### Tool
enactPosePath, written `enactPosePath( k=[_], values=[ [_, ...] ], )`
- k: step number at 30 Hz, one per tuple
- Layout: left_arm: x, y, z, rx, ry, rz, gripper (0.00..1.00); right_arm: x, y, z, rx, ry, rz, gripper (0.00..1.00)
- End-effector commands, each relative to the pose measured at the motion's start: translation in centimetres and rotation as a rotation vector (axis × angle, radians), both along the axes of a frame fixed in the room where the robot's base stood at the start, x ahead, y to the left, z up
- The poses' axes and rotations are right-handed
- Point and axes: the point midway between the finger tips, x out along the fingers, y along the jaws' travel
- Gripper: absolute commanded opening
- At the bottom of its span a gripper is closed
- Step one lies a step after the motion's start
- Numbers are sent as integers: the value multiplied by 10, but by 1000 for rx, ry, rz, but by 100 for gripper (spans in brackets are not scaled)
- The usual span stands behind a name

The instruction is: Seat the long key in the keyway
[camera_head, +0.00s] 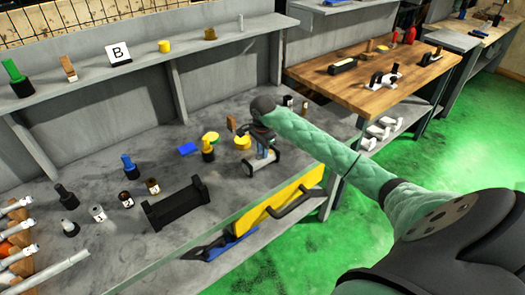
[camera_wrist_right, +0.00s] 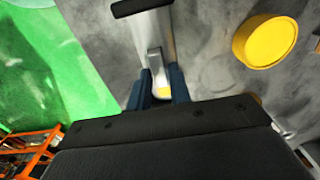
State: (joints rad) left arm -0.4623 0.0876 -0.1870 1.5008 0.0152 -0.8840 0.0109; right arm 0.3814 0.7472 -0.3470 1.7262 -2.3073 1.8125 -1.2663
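The metal shaft (camera_head: 263,163) with black ends lies on the grey bench; it also shows in the right wrist view (camera_wrist_right: 168,35). My right gripper (camera_head: 262,143) is right above it, pointing down. In the right wrist view, its blue fingers (camera_wrist_right: 160,82) stand on both sides of a pale metal piece with a yellow end, which looks like the long key (camera_wrist_right: 155,60). The fingers appear closed on it. The key's far end is at or close over the shaft; whether it sits in the keyway is hidden. My left gripper is out of view.
A yellow disc (camera_wrist_right: 265,41) lies beside the shaft. A black cradle (camera_head: 176,206), a blue block (camera_head: 187,149) and several small knobbed tools stand on the bench left of it. A yellow drawer front (camera_head: 280,202) is below the bench edge. A wooden table (camera_head: 375,75) stands behind.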

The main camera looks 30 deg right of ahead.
Motion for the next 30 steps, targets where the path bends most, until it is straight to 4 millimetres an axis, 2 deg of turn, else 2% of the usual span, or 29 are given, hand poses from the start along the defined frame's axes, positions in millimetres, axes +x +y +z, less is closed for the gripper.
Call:
enactPosePath(
  k=[1,2,15,20,23,25,30],
  values=[
    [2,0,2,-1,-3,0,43,0,0,0,0,0,0,31],
    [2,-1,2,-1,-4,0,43,0,0,0,0,0,0,35],
    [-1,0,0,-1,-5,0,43,0,0,2,1,0,0,35],
    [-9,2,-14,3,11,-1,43,0,-1,8,-1,-1,0,35],
    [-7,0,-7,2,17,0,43,0,-1,14,-1,-1,-1,35],
    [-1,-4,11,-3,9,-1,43,0,0,20,-1,-1,0,35],
    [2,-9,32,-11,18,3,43,1,-1,40,-2,-3,0,35]
  ],
)
